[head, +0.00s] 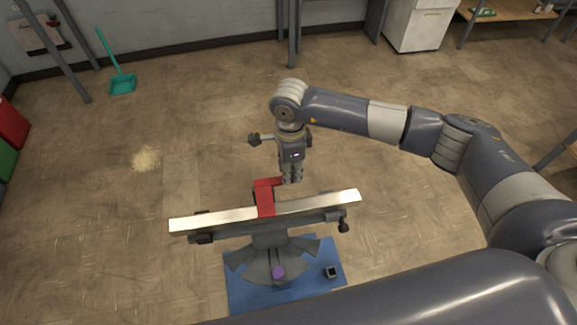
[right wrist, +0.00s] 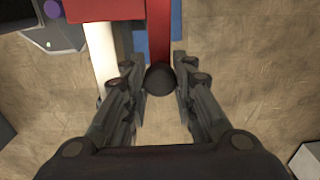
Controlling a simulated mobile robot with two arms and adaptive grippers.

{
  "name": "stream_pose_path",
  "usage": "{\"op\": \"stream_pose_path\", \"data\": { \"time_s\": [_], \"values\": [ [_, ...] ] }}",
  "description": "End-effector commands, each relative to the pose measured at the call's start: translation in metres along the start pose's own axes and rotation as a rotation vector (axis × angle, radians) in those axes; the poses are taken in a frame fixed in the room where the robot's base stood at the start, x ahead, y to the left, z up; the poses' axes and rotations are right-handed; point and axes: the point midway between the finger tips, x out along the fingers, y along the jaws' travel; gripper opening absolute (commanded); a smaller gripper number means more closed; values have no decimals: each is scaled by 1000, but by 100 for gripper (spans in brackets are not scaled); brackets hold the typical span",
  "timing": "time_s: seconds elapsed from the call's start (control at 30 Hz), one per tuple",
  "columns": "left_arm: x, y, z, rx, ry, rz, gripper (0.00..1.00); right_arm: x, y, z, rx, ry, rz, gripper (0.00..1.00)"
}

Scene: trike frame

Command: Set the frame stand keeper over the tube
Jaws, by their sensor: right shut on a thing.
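My right gripper (head: 292,180) is just behind the tube. In the right wrist view its fingers (right wrist: 160,88) are shut on the keeper's dark round knob (right wrist: 160,78), beside a red arm (right wrist: 158,35). My left gripper is out of view.
A blue mat (head: 240,298) lies under the stand, with a small dark block (head: 331,272) on it. A purple knob (head: 278,272) sits low on the stand. A dark handle (head: 343,226) sticks out at right. A teal dustpan (head: 122,86) lies far left. The floor around is mostly clear.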

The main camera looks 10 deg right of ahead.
Motion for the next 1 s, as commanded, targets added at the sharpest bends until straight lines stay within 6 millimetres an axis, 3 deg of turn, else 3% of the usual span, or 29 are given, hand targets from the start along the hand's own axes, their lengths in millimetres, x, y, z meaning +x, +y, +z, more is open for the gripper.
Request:
{"op": "stream_pose_path", "data": {
  "time_s": [0.17,0.2,0.27,0.5,0.67,0.77,1.0],
  "values": [
    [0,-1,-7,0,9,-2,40,1,3,4,-4,-8,8,0],
    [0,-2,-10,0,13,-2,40,1,3,4,-4,-8,8,32],
    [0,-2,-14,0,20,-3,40,1,3,4,-4,-8,8,45],
    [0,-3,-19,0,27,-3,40,1,2,3,-2,-6,5,45],
    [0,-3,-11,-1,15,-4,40,-4,1,3,-2,-6,3,45],
    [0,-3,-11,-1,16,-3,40,-17,0,3,-2,-8,0,45],
    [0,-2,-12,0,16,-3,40,-67,0,3,-3,-7,0,45]
  ]
}}
